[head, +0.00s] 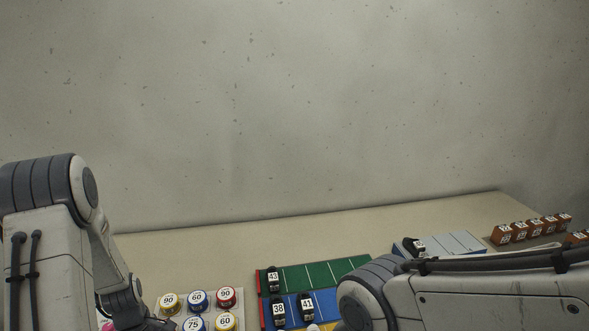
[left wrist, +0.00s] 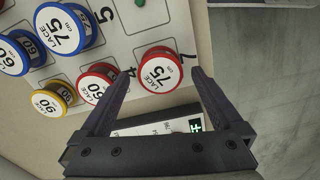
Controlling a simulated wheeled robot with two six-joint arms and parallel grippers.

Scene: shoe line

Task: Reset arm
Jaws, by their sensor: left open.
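My left gripper (left wrist: 163,74) is open in the left wrist view, its two dark fingers spread. A red lace spool marked 75 (left wrist: 160,68) shows between the fingertips, on a white numbered board (left wrist: 130,20). I cannot tell how far above it the fingers are. Nothing is held between them. In the head view my left arm comes down at the left edge and its gripper is hidden below the frame. My right arm reaches across the lower right; its gripper is not seen.
Lace spools (head: 198,299) stand at the bottom middle. A grey tray (head: 455,243) and brown boxes (head: 535,228) stand at the right. The table's back is clear.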

